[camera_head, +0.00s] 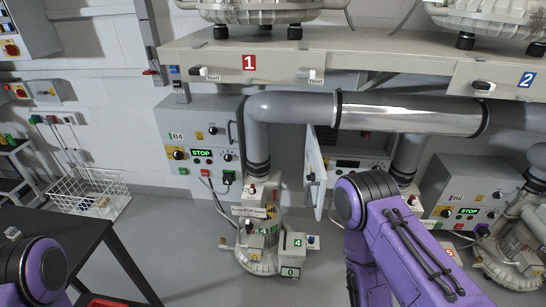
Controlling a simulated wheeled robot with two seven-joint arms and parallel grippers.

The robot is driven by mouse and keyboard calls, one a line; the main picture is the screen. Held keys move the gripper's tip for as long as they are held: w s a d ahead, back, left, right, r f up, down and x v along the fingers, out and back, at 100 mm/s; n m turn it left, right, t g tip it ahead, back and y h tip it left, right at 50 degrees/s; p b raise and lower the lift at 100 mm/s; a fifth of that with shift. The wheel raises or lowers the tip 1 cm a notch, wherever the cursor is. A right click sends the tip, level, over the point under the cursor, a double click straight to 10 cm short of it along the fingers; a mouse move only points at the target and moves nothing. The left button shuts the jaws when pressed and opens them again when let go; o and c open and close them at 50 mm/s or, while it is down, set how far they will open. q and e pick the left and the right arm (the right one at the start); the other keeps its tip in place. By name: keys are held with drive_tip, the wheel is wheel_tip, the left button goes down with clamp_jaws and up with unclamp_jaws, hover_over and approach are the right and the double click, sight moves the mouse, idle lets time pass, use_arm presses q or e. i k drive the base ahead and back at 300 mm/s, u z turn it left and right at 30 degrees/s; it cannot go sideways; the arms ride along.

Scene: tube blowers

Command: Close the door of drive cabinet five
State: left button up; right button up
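The cabinet with the open door (315,177), between the cabinets marked B4 and B6, has a dark interior (350,138); I take it as drive cabinet five, though I can read no number on it. The door is hinged at the left and swung out towards me, seen nearly edge-on, with a small dark handle on it. My purple right arm covers the floor and lower area right of the door. Neither gripper shows; only arm links of mine are in view, at the lower right and lower left corner.
Cabinet B4 (203,131) stands left and cabinet B6 (470,188) right, both shut. A blower unit (257,235) stands on the floor just left of the door. A large grey pipe (410,115) runs across above. A black table (55,232) is at the left.

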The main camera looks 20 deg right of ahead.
sight(315, 163)
drive_tip(key=u, duration=0.05)
drive_tip(key=i, duration=0.8)
drive_tip(key=z, duration=0.9)
drive_tip(key=i, duration=0.45)
drive_tip(key=z, duration=0.65)
drive_tip(key=k, duration=0.5)
drive_tip(key=u, duration=0.15)
